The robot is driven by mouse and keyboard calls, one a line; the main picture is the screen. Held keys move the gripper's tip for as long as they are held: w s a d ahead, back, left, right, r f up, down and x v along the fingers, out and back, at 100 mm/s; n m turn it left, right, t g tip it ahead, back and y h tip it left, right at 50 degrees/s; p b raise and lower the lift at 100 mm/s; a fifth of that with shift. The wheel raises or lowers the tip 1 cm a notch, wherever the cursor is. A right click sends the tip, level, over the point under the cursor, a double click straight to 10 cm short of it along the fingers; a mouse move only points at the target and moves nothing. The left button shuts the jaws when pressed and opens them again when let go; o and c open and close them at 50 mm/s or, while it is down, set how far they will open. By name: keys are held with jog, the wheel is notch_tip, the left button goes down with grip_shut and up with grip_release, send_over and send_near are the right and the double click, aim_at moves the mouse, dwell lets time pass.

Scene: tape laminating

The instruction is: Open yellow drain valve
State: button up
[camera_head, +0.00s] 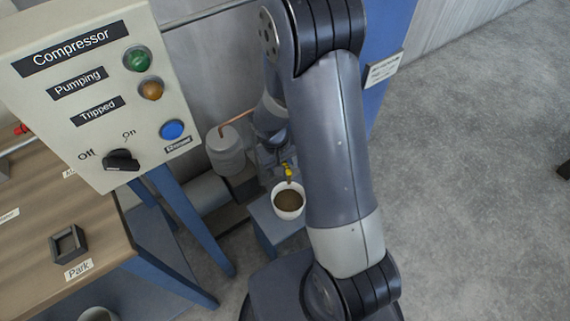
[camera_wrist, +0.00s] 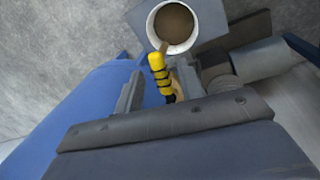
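The yellow drain valve (camera_head: 287,170) shows just above a white cup (camera_head: 276,203). In the wrist view the valve's yellow handle (camera_wrist: 159,73) with black bands lies between the two fingers of my gripper (camera_wrist: 158,84). The fingers stand apart, one on each side of the handle, with a gap at least on the left; I cannot tell whether the right finger touches it. A brown streak (camera_wrist: 164,47) runs from the valve into the cup, which holds brown liquid (camera_wrist: 174,23). In the head view my arm hides most of my gripper (camera_head: 281,160).
The cup stands on a grey-blue block (camera_head: 270,229). A grey tank (camera_head: 227,153) with a copper pipe is beside the valve. The compressor panel (camera_head: 150,52) and wooden table (camera_head: 35,250) are at left. A blue panel (camera_head: 385,60) is at right, with open floor beyond.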

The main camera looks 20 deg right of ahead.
grip_shut()
dwell(0.4)
